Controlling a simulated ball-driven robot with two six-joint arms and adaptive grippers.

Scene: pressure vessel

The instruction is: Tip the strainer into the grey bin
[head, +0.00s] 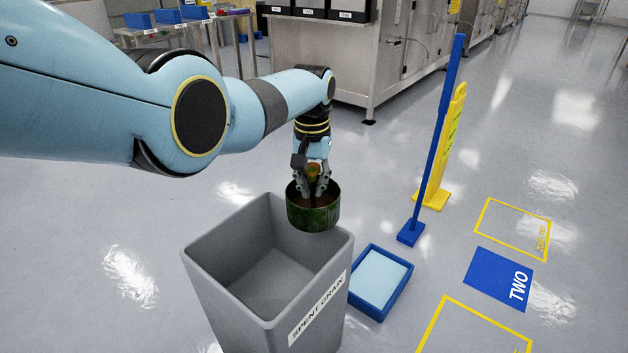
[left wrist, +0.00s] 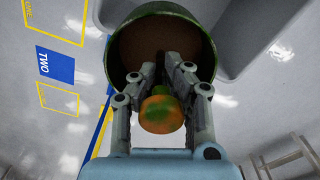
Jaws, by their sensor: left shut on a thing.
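The strainer (head: 314,214) is a round, dark green, mottled cup with a brown inside. My left gripper (head: 314,190) is shut on its orange and green knob, which shows between the fingers in the left wrist view (left wrist: 160,110). The strainer (left wrist: 150,30) hangs roughly upright in the head view, over the far right rim of the grey bin. The grey bin (head: 225,290) is labelled SPENT GRAIN, stands open on the floor and looks empty where I see inside. My right gripper is not in view.
A blue tray with a pale pad (head: 380,280) lies right of the bin. A blue post (head: 437,140) and a yellow floor sign (head: 442,150) stand behind it. A blue mat marked TWO (head: 500,279) and yellow floor outlines lie at the right. Steel cabinets (head: 330,60) stand behind.

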